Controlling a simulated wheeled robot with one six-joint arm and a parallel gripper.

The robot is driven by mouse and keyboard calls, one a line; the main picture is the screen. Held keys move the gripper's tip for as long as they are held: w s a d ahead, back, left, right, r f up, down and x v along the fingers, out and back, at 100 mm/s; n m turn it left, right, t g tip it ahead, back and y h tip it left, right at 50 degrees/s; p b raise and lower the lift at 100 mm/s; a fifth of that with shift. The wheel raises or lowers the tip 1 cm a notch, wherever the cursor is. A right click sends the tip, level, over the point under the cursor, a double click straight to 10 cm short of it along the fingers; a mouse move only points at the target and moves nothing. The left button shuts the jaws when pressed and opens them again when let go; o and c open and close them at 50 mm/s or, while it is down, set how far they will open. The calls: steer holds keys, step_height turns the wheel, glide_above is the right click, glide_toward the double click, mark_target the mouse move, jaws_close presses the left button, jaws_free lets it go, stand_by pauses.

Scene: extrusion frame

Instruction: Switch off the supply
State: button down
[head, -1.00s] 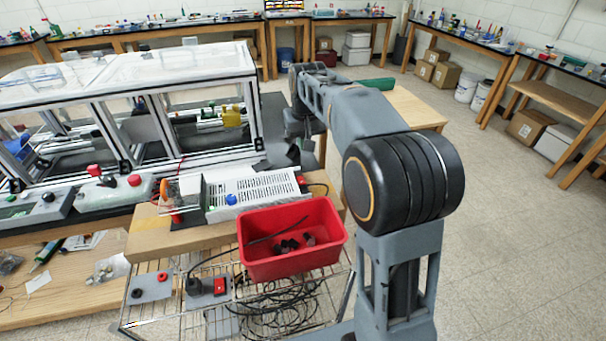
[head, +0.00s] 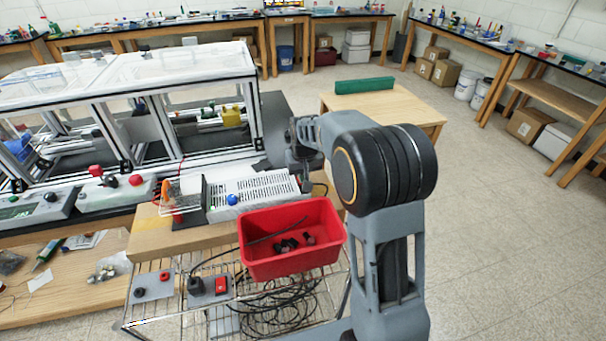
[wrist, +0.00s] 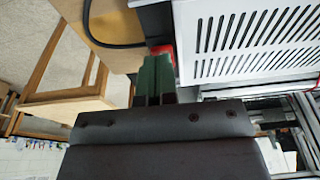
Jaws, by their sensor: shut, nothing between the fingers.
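The supply (head: 258,188) is a white box with a slotted cover, lying on a brown board on the bench. It also fills the upper right of the wrist view (wrist: 245,40). A red switch (wrist: 163,49) shows at the supply's end in the wrist view, partly hidden behind my fingertips. My gripper (wrist: 153,62) has dark green fingers shut together and empty, with the tips right at the switch. I cannot tell whether they touch it. In the head view my gripper (head: 305,184) is at the supply's right end and the switch is hidden there.
A red bin (head: 290,265) with dark parts stands in front of the supply. A black cable (wrist: 110,44) runs beside the switch. A framed clear enclosure (head: 130,65) stands behind at left. A wooden table (head: 390,105) stands at the back right.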

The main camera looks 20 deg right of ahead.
steer(key=shift+s+f+b, duration=0.1)
steer(key=shift+f+b, duration=0.45)
steer(key=shift+b, duration=0.45)
steer(key=shift+s+f+t+b, duration=0.1)
steer(key=shift+f+t+b, duration=0.3)
steer(key=shift+b, duration=0.55)
steer(key=shift+s+r+p, duration=0.15)
steer(key=shift+r+p, duration=0.2)
steer(key=shift+r, duration=0.2)
steer(key=shift+w+r+p, duration=0.25)
steer(key=shift+w+p, duration=0.2)
steer(key=shift+w, duration=0.45)
steer(key=shift+r, duration=0.1)
steer(key=p+v, duration=0.1)
steer(key=w+p+v, duration=0.1)
steer(key=p+v, duration=0.1)
steer(key=shift+s+r, duration=0.15)
steer(key=shift+r, duration=0.3)
steer(key=s+b+v, duration=0.1)
steer(key=s+v, duration=0.1)
steer(key=v, duration=0.7)
steer(key=shift+r, duration=0.15)
